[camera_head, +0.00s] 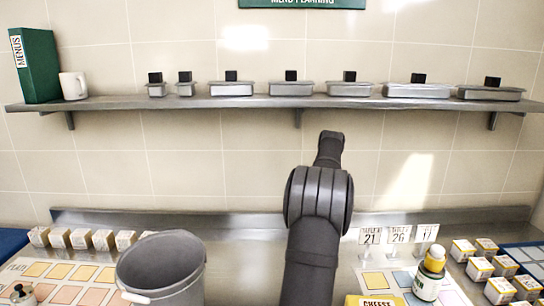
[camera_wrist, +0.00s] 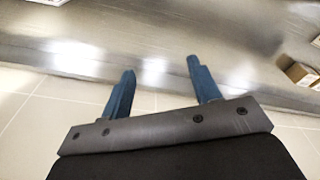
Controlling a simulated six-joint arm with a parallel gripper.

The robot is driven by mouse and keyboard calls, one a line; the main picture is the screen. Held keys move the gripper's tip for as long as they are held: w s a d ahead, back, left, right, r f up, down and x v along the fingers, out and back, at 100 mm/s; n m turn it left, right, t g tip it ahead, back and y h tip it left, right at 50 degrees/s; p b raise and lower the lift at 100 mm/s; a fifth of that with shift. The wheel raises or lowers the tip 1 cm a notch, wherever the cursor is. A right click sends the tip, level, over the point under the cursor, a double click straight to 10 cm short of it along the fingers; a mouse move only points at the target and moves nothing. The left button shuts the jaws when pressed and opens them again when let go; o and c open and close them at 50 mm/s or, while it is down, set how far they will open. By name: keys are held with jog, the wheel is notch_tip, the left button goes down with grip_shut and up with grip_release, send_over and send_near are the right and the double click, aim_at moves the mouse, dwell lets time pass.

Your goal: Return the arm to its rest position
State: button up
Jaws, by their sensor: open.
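My arm rises from the bottom middle of the head view, in front of the tiled wall. Its far end points up and away, and my gripper cannot be made out there. In the wrist view my gripper (camera_wrist: 160,78) shows two blue fingers spread well apart with nothing between them.
A grey stockpot (camera_head: 163,270) stands on the counter left of my arm. Small boxes (camera_head: 82,238) line the back left, with more boxes (camera_head: 479,270) at right. A shelf (camera_head: 130,103) with lidded pans crosses the wall.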

jog(key=w+a+f+n, duration=0.1)
jog(key=w+a, duration=0.1)
jog(key=a, duration=0.6)
jog(key=w+a+f+n, duration=0.1)
jog(key=a+n, duration=0.1)
jog(key=a, duration=0.6)
jog(key=shift+w+f, duration=0.2)
jog(key=shift+w, duration=0.15)
